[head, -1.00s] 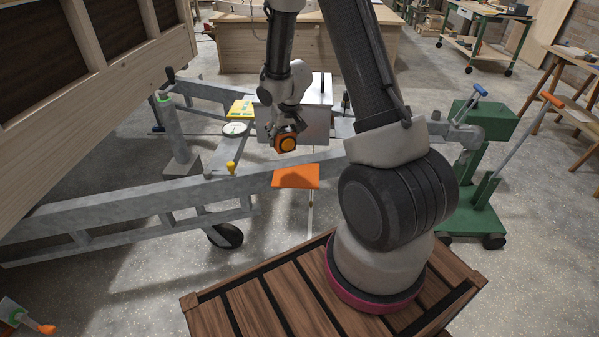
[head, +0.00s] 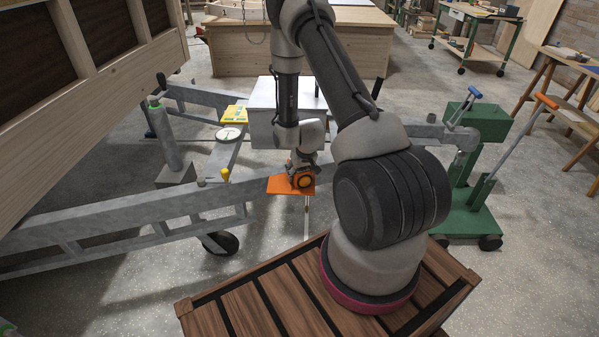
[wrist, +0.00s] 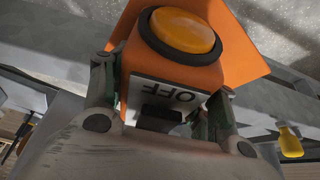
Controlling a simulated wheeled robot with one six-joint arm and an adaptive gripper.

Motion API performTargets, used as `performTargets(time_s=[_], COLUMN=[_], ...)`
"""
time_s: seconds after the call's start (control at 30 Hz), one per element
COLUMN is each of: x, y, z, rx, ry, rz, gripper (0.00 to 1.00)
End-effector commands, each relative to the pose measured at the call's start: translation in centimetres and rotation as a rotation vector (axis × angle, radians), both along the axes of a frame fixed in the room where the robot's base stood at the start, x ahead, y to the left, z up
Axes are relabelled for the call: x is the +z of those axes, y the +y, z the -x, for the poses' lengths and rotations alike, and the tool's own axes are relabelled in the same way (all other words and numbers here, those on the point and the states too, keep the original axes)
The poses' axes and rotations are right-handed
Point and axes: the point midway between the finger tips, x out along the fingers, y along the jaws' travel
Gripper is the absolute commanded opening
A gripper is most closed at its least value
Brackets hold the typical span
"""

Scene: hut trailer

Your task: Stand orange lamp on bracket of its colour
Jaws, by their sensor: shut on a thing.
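The orange lamp (head: 305,181) is a small orange block with a round amber lens in a black ring. The orange bracket (head: 277,185) is a flat plate on the trailer frame. In the head view the lamp overlaps the plate. In the wrist view the orange bracket (wrist: 245,60) shows behind the lamp. Whether the lamp touches it I cannot tell.
The grey trailer beam (head: 120,215) runs beside the bracket. A white box (head: 263,115) stands behind. A green stand (head: 470,205) is at right.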

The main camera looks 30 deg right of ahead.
Motion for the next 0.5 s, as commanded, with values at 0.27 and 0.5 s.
performTargets(time_s=[0.27,0.5], x=[-0.06,-0.08], y=[0.0,0.0], z=[-0.06,-0.05], rx=[0.0,0.0], ry=[-0.001,-0.001], rz=[0.0,0.0], gripper=[0.28,0.8])
